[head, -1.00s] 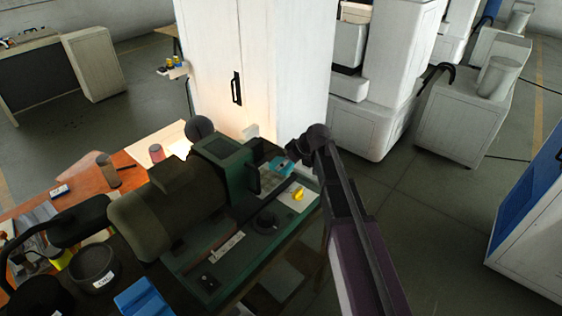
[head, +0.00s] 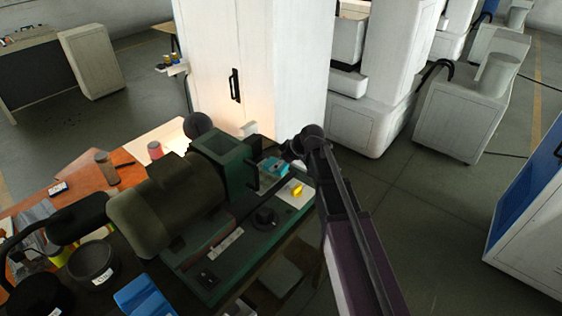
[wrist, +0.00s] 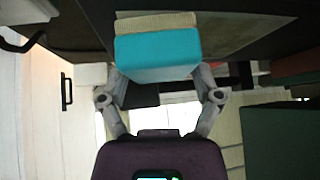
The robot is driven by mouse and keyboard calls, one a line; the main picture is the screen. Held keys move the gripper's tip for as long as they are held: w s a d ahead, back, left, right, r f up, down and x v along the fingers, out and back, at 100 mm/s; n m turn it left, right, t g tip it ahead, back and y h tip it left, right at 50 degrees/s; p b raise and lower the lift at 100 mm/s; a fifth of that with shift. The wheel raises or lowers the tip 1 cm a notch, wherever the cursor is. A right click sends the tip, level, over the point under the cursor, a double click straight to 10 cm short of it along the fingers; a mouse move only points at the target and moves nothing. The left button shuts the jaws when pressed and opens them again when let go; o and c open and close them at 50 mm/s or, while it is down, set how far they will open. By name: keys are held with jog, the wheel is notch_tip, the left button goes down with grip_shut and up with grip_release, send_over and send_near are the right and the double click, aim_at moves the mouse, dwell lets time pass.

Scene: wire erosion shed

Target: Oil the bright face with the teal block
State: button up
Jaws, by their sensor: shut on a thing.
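A teal block (wrist: 158,55) with a beige pad (wrist: 155,22) along one side is held between the two fingers of my gripper (wrist: 160,82). In the head view the teal block (head: 273,167) is small, above the bed of the green machine (head: 232,158). My gripper (head: 283,160) reaches in from the right. A grey-olive flat surface (wrist: 225,28) lies just beyond the pad in the wrist view; I cannot tell whether the pad touches it. I cannot tell for sure which surface is the bright face.
A yellow piece (head: 297,189) sits on a pale sheet (head: 292,200) beside the block. The machine's motor (head: 155,203) and a dark round pot (head: 92,264) stand to the left. A white cabinet (head: 285,75) rises close behind. Open floor lies to the right.

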jog(key=shift+s+a, duration=0.25)
jog(key=shift+s, duration=0.15)
jog(key=shift+s, duration=0.15)
jog(key=shift+s+a, duration=1.1)
jog(key=shift+s, duration=0.15)
jog(key=shift+a, duration=0.1)
jog(key=shift+s+a, duration=0.5)
jog(key=shift+s, duration=0.25)
jog(key=shift+s+a, duration=0.5)
jog(key=shift+s, duration=0.2)
jog(key=shift+s, duration=0.1)
jog(key=shift+s+a, duration=1.15)
jog(key=shift+s, duration=0.15)
